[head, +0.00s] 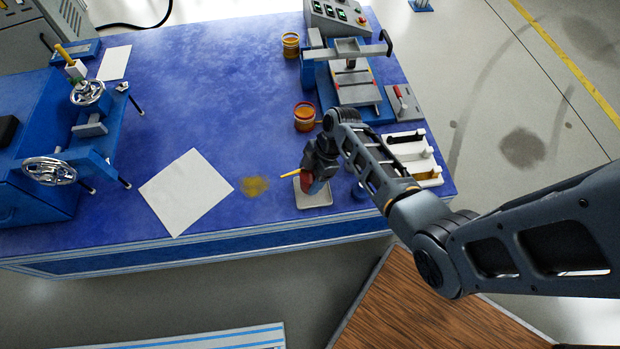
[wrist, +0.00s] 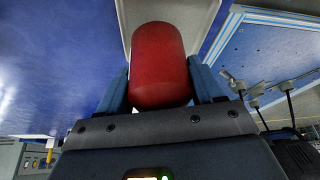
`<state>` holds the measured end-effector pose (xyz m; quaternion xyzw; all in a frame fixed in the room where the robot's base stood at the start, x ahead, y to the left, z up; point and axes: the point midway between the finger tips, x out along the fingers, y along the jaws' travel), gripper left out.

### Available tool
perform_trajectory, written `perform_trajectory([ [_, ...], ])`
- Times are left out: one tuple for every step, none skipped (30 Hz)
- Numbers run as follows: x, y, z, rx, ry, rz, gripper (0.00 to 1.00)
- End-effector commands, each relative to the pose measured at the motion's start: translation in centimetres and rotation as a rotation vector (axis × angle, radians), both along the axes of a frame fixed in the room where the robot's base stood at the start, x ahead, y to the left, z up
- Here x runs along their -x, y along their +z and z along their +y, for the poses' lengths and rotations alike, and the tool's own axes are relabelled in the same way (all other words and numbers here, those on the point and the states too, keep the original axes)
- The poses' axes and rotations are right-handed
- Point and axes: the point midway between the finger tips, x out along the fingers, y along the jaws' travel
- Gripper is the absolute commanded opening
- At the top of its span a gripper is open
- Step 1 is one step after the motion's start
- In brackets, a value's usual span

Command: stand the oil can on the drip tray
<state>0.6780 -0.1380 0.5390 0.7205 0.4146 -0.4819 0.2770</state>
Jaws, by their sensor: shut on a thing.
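The oil can (head: 306,181) is red with a thin yellow spout (head: 290,175) pointing left. My gripper (head: 314,183) is shut on it. In the wrist view the red can (wrist: 159,65) fills the space between my two blue fingers (wrist: 160,88). The drip tray (head: 315,203) is a small pale square tray near the front edge of the blue bench. The can is over the tray, and the tray (wrist: 206,22) also shows behind the can in the wrist view. I cannot tell whether the can's base touches the tray. My gripper and wrist hide part of both.
A yellow-brown oil stain (head: 254,186) and a white sheet (head: 187,192) lie left of the tray. An orange pot (head: 304,118) stands behind. A white rack (head: 412,150) is at the right, and a blue machine (head: 352,85) at the back. The bench middle is clear.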

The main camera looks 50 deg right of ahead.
Motion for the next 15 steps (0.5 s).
perform_trajectory([
  [-0.1,-0.7,-0.1,0.000,0.000,0.000,0.17],
  [-0.1,-1.0,-0.1,0.000,0.000,-0.001,0.17],
  [0.0,-1.3,-0.1,0.000,0.000,-0.001,0.17],
  [0.0,-1.4,-0.1,0.000,0.000,-0.001,0.17],
  [-0.1,-1.5,-0.1,0.000,0.000,-0.001,0.17],
  [-0.1,-1.5,-0.1,0.000,-0.001,-0.002,0.17],
  [-0.1,-1.5,-0.1,0.000,-0.001,-0.002,0.17],
  [-0.1,-1.5,-0.1,0.000,-0.001,-0.002,0.17],
  [-0.1,-1.5,-0.1,0.000,-0.001,-0.002,0.17],
  [-0.1,-1.5,-0.1,0.000,0.000,-0.002,0.17],
  [-0.1,-1.5,-0.1,0.000,0.000,-0.002,0.17],
  [-0.1,-1.5,-0.1,0.000,0.000,-0.002,0.17],
  [-0.1,-1.6,-0.1,0.000,0.000,-0.002,0.17],
  [-0.1,-1.6,0.0,0.000,0.000,-0.002,0.17],
  [-0.1,-1.8,0.0,0.000,0.000,-0.002,0.17],
])
